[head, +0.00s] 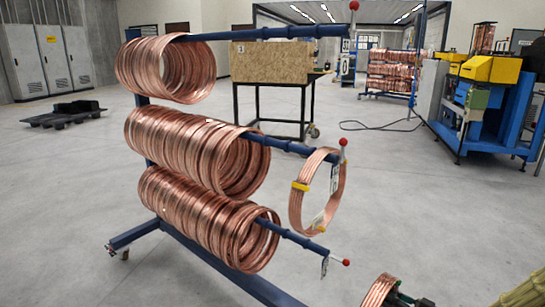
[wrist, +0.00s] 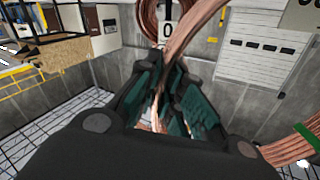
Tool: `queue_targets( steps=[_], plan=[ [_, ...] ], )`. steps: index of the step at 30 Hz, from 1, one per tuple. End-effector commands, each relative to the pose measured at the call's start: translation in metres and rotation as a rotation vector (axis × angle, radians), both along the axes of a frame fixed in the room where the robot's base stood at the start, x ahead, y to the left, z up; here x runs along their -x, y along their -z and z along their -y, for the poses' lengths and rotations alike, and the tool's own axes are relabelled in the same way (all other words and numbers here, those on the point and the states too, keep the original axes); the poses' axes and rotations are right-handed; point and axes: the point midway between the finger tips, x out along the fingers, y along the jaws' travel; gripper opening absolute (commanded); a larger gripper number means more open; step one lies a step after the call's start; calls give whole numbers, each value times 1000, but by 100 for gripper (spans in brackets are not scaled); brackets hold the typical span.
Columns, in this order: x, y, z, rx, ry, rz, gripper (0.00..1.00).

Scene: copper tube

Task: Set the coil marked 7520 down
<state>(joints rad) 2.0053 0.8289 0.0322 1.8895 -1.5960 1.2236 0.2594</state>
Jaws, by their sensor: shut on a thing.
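In the wrist view my gripper (wrist: 166,72) is shut on a copper coil (wrist: 185,40), with its green-padded fingers on both sides of the copper band. The band runs up and out of the picture. A white tag with a 0 (wrist: 168,30) shows beside the band; the number 7520 cannot be read in full. In the head view a copper coil (head: 379,291) is cut off by the bottom edge, beside dark parts; I cannot tell whether it is the held one.
A blue rack (head: 230,285) carries rows of copper coils on three arms with red end knobs. A yellow-taped coil (head: 296,205) hangs near the middle arm's tip. A chipboard box (head: 270,62) stands behind.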

Motion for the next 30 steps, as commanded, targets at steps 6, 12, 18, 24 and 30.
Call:
queue_targets(
  steps=[6, 12, 18, 24, 30],
  plan=[
    [-8, -45, -23, -4, 50, 1, 0],
    [-15, -86, -44, -4, 123, 1, 0],
    [-19, -124, -63, -4, 200, -2, 0],
    [-22, -160, -80, -5, 283, 0, 0],
    [-22, -193, -96, -4, 367, -2, 0]
  ],
)
